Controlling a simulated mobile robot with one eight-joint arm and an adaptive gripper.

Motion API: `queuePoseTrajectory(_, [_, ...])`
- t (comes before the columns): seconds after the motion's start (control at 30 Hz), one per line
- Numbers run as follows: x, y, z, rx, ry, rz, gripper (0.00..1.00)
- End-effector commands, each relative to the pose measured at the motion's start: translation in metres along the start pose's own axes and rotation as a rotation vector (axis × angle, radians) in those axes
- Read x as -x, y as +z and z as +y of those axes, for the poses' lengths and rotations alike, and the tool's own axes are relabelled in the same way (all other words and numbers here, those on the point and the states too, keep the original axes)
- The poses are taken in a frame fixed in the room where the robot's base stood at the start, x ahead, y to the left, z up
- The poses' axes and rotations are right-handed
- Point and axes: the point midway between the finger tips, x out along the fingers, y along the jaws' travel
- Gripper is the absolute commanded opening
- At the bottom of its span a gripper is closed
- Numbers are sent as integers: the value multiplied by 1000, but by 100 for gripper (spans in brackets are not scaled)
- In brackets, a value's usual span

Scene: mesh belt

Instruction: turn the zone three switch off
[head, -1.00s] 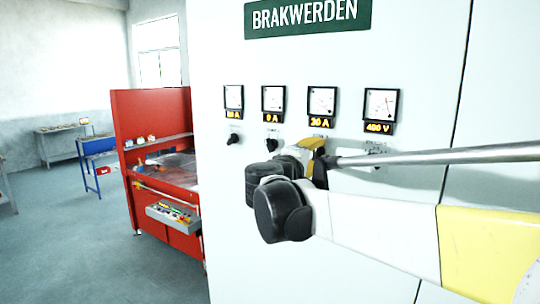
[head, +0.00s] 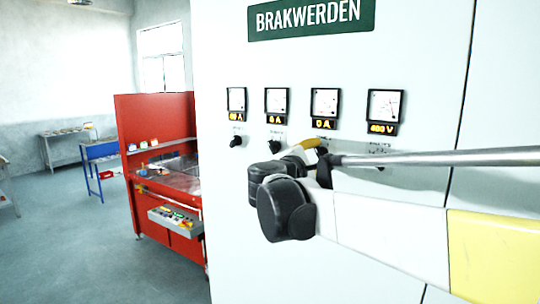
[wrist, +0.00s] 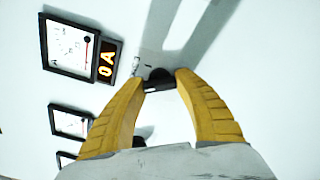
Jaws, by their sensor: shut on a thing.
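The third switch from the left is a black knob (wrist: 158,75) on the white cabinet (head: 240,200); its label is too small to read. In the wrist view my gripper (wrist: 161,82) has its two yellow fingers on either side of the knob, shut on it. The third meter (head: 325,101) is right above this switch, and its display (head: 324,125) reads 0 A. It also shows beside the knob in the wrist view (wrist: 70,45). In the head view my gripper (head: 312,147) and wrist hide the knob.
Two other black knobs (head: 236,141) and (head: 275,146) are on the left under their meters (head: 237,98) and (head: 276,100). The rightmost meter (head: 385,105) reads about 400 V.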

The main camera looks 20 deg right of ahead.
Motion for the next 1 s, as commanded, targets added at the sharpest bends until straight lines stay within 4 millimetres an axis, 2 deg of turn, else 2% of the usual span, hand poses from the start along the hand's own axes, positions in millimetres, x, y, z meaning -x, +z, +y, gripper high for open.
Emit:
queuePoseTrajectory(0.47, [0, 0, 1, 19, 2, -1, 8])
queuePoseTrajectory(0.5, [0, 0, 1, 18, 2, -1, 41])
queuePoseTrajectory(0.57, [0, 0, 1, 18, 2, -1, 59])
queuePoseTrajectory(0.87, [0, 0, 0, 17, 1, 0, 61])
queuePoseTrajectory(1.0, [10, -1, 1, 16, 1, 1, 61])
